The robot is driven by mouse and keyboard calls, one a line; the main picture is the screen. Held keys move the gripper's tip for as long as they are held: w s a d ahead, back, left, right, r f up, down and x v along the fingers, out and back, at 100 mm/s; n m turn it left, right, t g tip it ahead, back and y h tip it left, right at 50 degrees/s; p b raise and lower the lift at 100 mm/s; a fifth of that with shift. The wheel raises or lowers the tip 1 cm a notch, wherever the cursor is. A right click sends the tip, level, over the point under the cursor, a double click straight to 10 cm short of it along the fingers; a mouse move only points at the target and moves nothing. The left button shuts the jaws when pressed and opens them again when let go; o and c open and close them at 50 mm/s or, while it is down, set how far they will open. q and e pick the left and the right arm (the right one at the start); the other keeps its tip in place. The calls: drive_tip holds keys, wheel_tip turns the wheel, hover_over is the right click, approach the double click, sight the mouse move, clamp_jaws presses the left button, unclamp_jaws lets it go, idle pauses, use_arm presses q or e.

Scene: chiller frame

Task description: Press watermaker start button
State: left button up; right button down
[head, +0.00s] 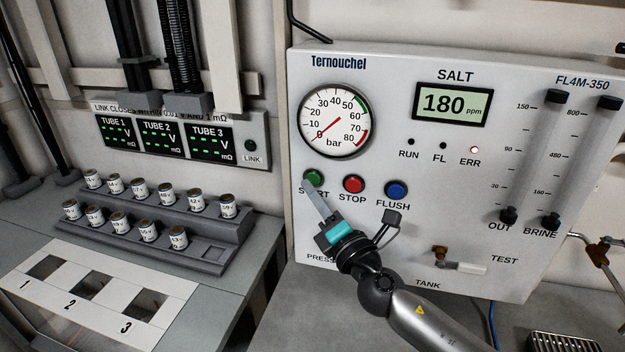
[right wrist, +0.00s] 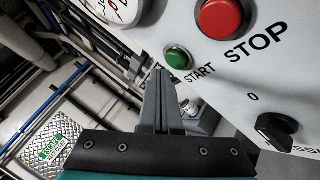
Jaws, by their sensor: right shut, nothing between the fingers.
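The green start button (head: 314,177) is at the left of the button row on the white watermaker panel (head: 400,250). It also shows in the right wrist view (right wrist: 178,58), just beyond and right of my fingertips. My right gripper (head: 308,184) is shut and empty, its fingers pointing up at the button. In the head view the tips overlap the button's lower left edge and cover part of the START label. I cannot tell whether they touch. The ERR lamp (head: 474,150) is lit; the RUN lamp (head: 412,141) is dark. My left gripper is not in view.
The red stop button (head: 354,184) and blue flush button (head: 397,189) sit right of start. A black knob (right wrist: 277,130) is below stop in the wrist view. A stepped rack (head: 190,255) of small cylinders stands left of the panel.

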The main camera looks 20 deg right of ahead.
drive_tip(key=shift+w+d, duration=0.1)
drive_tip(key=shift+w, duration=0.05)
drive_tip(key=shift+w+d, duration=0.15)
drive_tip(key=shift+w, duration=0.1)
drive_tip(key=shift+w+d+b, duration=0.3)
drive_tip(key=shift+w+b, duration=0.05)
drive_tip(key=shift+w, duration=0.05)
idle(1.1)
drive_tip(key=shift+s, duration=0.1)
drive_tip(key=shift+s+a, duration=0.45)
drive_tip(key=shift+s, duration=0.2)
drive_tip(key=shift+s+a, duration=0.1)
drive_tip(key=s+a, duration=0.1)
drive_tip(key=s+p, duration=0.1)
drive_tip(key=s+a, duration=0.1)
drive_tip(key=s, duration=0.1)
drive_tip(key=shift+a, duration=0.35)
